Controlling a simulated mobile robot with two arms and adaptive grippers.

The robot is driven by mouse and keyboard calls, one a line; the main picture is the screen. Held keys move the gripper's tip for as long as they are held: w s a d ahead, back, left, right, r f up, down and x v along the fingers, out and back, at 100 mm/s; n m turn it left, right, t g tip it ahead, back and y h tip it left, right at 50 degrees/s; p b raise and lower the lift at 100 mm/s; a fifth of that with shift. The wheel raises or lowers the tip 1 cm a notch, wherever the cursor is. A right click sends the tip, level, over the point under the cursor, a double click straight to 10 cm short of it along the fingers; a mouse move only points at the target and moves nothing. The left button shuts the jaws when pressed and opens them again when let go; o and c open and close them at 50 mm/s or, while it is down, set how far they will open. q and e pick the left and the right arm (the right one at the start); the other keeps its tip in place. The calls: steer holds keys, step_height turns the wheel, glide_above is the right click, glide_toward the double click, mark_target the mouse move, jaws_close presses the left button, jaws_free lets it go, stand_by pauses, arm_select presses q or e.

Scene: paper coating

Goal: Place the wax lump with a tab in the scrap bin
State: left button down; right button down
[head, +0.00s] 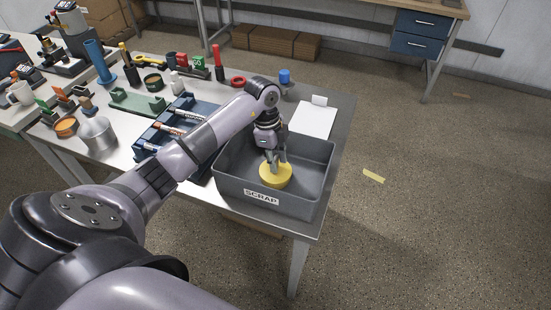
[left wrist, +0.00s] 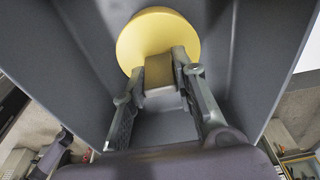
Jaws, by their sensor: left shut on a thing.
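The yellow round wax lump (head: 275,176) is inside the outline of the grey scrap bin (head: 262,197) in the head view. Whether it rests on the bin floor is hard to tell. My left gripper (head: 272,160) reaches down into the bin and is shut on the lump's tab. In the left wrist view the lump (left wrist: 156,38) sits beyond the fingertips, and the brownish tab (left wrist: 180,60) is between the two fingers (left wrist: 166,72). Grey bin walls (left wrist: 265,60) surround them. My right gripper is not in view.
The bin stands at the right front corner of the metal table (head: 340,115). A white sheet (head: 314,120) lies behind it. A blue tray with markers (head: 178,132) stands to its left, partly behind my arm. Bottles and tools crowd the table's left and back.

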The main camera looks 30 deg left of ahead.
arm_select(q)
steer(key=c, duration=1.3)
jaws_free()
step_height(320, 180, up, 12)
steer(key=a+b, duration=0.1)
steer(key=b, duration=0.1)
steer(key=shift+s+a+b, duration=0.25)
steer(key=shift+a+b, duration=0.1)
steer(key=shift+b, duration=0.05)
steer(key=shift+f, duration=0.1)
